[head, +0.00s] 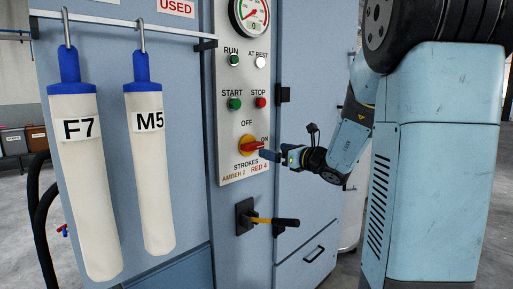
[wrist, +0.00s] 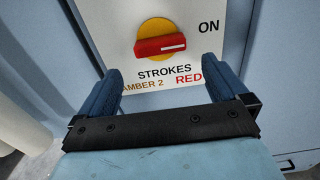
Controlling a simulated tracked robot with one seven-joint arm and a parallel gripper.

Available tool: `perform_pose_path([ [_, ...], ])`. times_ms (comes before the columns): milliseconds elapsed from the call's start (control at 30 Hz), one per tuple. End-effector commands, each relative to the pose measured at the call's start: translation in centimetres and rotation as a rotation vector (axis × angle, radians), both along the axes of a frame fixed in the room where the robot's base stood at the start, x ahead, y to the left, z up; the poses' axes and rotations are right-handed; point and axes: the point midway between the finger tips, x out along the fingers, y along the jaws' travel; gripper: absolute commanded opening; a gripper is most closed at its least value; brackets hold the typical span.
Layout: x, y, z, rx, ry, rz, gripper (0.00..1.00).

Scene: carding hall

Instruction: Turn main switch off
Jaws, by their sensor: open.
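The main switch (head: 248,146) is a red handle on a round yellow base, on the pale panel of the blue cabinet. OFF is printed above it and ON to its right. The handle lies nearly level, pointing to the ON side. In the wrist view the switch (wrist: 160,45) is fully visible, upper middle. My gripper (head: 264,154) is just in front of the switch, at its lower right in the head view. In the wrist view my gripper (wrist: 160,66) is open and empty, its fingers apart on either side below the handle, not visibly touching it.
Above are START (head: 235,104) and STOP (head: 261,102) buttons, a RUN lamp (head: 234,60) and a gauge (head: 250,14). A yellow-and-black lever (head: 272,221) sticks out below the panel. Two white filter bags, F7 (head: 84,185) and M5 (head: 152,175), hang at left.

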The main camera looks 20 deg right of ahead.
Motion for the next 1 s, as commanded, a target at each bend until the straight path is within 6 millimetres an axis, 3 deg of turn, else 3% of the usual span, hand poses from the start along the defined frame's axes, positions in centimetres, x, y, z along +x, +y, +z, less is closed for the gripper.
perform_pose_path([
  [300,5.0,2.8,0.0,-0.001,0.0,0.003,1.0],
  [500,7.3,4.1,0.0,-0.001,0.0,0.003,1.0],
  [1000,8.4,4.7,0.0,-0.001,0.0,0.002,1.0],
])
